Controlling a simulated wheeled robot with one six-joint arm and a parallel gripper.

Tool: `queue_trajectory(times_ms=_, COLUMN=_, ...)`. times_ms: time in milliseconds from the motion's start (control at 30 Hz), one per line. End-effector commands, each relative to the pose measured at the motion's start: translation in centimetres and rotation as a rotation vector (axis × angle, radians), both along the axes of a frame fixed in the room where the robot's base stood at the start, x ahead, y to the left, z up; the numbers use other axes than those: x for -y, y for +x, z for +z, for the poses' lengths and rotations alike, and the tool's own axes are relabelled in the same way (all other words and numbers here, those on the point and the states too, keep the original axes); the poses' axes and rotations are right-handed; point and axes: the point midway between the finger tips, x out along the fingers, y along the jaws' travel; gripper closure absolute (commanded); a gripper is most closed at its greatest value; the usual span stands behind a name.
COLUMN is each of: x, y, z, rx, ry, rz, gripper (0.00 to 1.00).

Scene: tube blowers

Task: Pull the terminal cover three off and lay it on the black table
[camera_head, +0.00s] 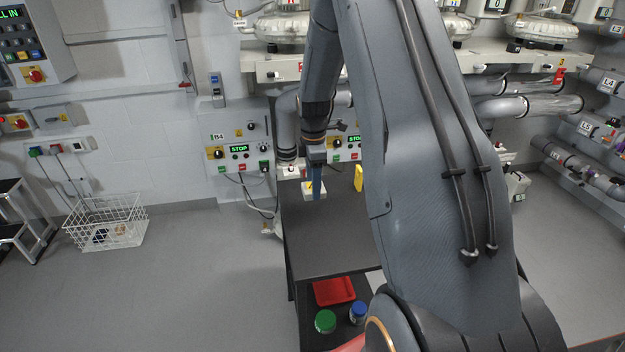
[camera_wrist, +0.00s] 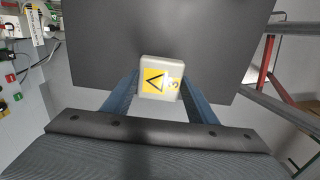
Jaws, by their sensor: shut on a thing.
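Terminal cover three is a pale, rounded block with a yellow warning triangle label and a "3". In the wrist view the cover (camera_wrist: 160,63) sits between the blue fingers of my gripper (camera_wrist: 158,85), which is shut on it. In the head view the cover (camera_head: 307,191) shows partly behind my gripper (camera_head: 316,186). The black table (camera_head: 330,235) lies below, and its dark top (camera_wrist: 105,55) fills the middle of the wrist view. The cover is over the table top; I cannot tell how large the gap is, or whether it touches.
A yellow object (camera_head: 359,178) stands near the table's back edge. A control panel (camera_head: 235,150) with cables is on the wall behind. A red tray (camera_head: 334,291) and green (camera_head: 325,321) and blue (camera_head: 358,312) lidded items sit on the lower shelf. The table's front is bare.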

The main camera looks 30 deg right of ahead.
Motion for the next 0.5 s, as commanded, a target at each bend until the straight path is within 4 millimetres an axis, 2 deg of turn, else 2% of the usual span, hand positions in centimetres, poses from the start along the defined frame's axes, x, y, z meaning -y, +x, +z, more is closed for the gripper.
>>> queue_trajectory(times_ms=33, x=0.0, y=0.0, z=-0.7, rx=-0.001, ry=0.000, rz=0.001, gripper=0.83)
queue_trajectory(times_ms=500, x=0.0, y=0.0, z=-5.0, rx=-0.001, ry=0.000, rz=0.000, gripper=0.83)
